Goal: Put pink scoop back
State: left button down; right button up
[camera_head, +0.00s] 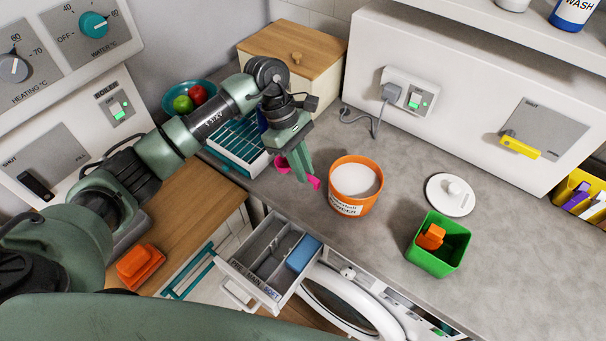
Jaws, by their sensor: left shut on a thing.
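My left gripper (300,168) is shut on the pink scoop (315,183). Parts of the scoop show on both sides of the fingers, and the fingers hide its middle. The gripper points down over the grey worktop, just left of an orange tub (346,208) filled with white powder. The scoop is apart from the tub in the picture; I cannot tell its exact height. The tub is open, and a round white lid (462,206) lies on the worktop to its right. My right gripper is not in view.
An open detergent drawer (236,267) with a blue insert (303,252) juts out in front. A green bin (432,262) holds an orange item (431,237). A teal rack (236,147) and wooden box (285,75) stand behind my left arm. The worktop at right is mostly clear.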

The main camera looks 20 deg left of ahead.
pick_arm(q)
notch_tip(320, 180, down, 4)
jog(key=shift+r+p, duration=0.1)
jog(key=shift+p, duration=0.55)
jog(key=shift+f, duration=0.35)
jog(key=shift+f, duration=0.1)
jog(key=shift+f+b, duration=0.15)
jog(key=shift+b, duration=0.15)
jog(key=c, duration=1.4)
grip_release()
jog(key=shift+c, duration=0.2)
